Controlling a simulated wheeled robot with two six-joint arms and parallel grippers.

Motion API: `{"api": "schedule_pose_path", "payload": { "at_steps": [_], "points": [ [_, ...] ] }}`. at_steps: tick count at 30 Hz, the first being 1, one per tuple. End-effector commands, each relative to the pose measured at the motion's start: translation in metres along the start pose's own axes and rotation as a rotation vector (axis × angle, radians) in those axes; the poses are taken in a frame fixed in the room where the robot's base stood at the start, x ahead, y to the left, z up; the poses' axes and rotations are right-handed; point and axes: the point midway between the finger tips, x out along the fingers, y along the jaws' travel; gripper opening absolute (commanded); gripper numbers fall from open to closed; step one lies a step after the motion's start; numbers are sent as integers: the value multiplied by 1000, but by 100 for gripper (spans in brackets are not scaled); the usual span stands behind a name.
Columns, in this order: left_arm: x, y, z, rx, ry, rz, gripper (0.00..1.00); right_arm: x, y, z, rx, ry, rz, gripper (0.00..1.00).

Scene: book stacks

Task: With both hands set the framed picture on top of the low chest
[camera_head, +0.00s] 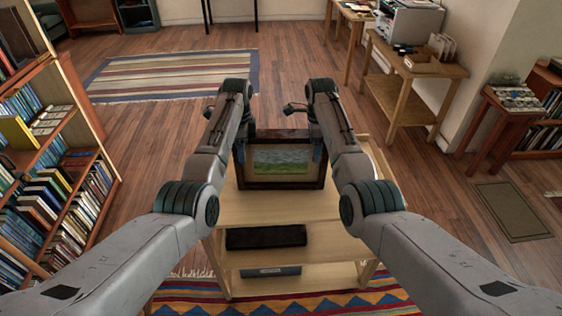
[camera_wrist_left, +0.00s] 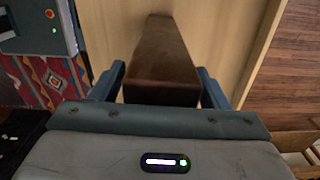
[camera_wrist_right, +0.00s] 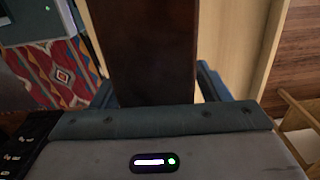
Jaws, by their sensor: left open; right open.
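The framed picture (camera_head: 281,161), a dark brown frame around a green and blue landscape, stands upright on the top of a light wooden shelf stand (camera_head: 270,208). My left gripper (camera_head: 240,150) is open at the left side of the frame. In the left wrist view the frame's brown side (camera_wrist_left: 162,58) lies between the open fingers. My right gripper (camera_head: 318,150) is open at the right side. In the right wrist view the dark frame side (camera_wrist_right: 145,50) lies between its fingers. Contact cannot be told. I cannot make out a low chest.
The stand's lower shelves hold a dark box (camera_head: 266,237) and a grey box (camera_head: 270,271). A bookcase (camera_head: 88,115) is at the left. A printer (camera_head: 408,22) and wooden tables (camera_head: 412,82) are at the right. Open wooden floor and a striped rug (camera_head: 172,75) lie beyond.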

Motion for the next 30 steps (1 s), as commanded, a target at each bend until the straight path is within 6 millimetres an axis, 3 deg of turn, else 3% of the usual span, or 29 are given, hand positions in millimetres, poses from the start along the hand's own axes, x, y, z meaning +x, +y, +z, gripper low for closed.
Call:
{"api": "schedule_pose_path", "payload": {
  "at_steps": [9,19,30],
  "points": [
    [2,0,0,0,0,0,67,2,0,0,0,0,1,67],
    [1,0,0,0,0,0,3,2,0,0,0,0,0,3],
    [-4,0,0,0,0,-2,4,-4,0,0,0,0,-1,3]
  ]
}}
